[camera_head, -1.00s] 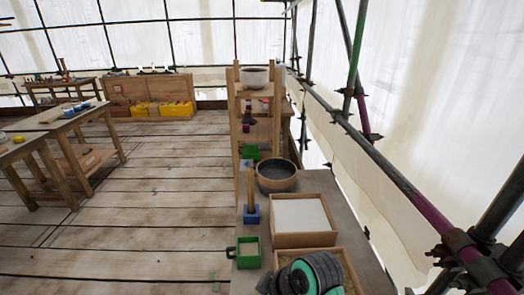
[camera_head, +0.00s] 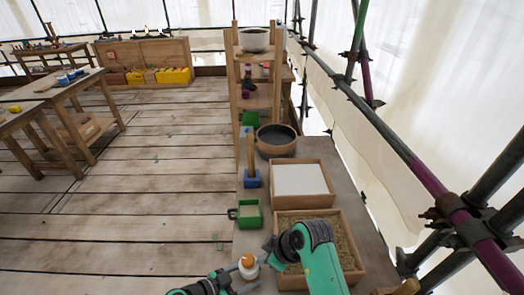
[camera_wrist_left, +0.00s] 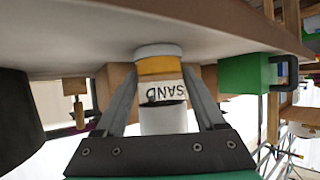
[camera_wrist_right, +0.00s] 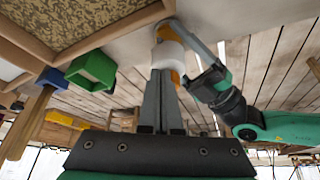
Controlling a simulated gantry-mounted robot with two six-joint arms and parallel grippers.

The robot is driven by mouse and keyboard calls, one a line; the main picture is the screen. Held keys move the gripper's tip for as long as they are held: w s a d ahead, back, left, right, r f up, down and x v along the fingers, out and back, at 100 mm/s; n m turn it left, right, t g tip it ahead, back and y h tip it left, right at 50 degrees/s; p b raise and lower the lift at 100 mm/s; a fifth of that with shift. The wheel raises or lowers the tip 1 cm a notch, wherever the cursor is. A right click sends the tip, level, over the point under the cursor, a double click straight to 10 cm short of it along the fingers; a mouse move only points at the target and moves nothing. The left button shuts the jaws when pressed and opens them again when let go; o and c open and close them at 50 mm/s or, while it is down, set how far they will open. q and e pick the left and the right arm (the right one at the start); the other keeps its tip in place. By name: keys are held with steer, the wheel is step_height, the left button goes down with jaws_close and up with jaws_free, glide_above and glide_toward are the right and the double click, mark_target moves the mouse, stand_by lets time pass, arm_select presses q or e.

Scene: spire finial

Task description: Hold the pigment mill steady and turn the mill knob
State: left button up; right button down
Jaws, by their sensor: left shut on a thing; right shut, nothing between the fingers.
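The pigment mill (camera_head: 248,265), a small white cylinder with orange parts, stands upright near the bench's front left edge. It also shows in the left wrist view (camera_wrist_left: 160,68), upside down with a "SAND" label, and in the right wrist view (camera_wrist_right: 167,53). My left gripper (camera_head: 241,279) is shut on the mill, one finger on each side in the left wrist view. My right gripper (camera_head: 267,253) is shut and empty close to the mill. In the right wrist view its closed fingertips (camera_wrist_right: 161,72) overlap the mill; I cannot tell whether they touch. The knob is partly hidden.
A sand tray (camera_head: 352,276) lies under my right arm, with a white-filled tray (camera_head: 301,181) behind it. Scaffold poles run along the right.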

steer(key=shift+a+f, duration=0.1)
steer(key=shift+a, duration=0.25)
stand_by(0.8)
steer(key=shift+s+a, duration=0.1)
steer(key=shift+s, duration=0.1)
steer(key=shift+s+a, duration=0.2)
steer(key=shift+s, duration=0.25)
steer(key=shift+s+a, duration=0.25)
steer(key=shift+a, duration=0.05)
stand_by(0.3)
steer(key=shift+s+d, duration=0.3)
steer(key=shift+d, duration=0.05)
step_height(320, 180, up, 6)
stand_by(0.5)
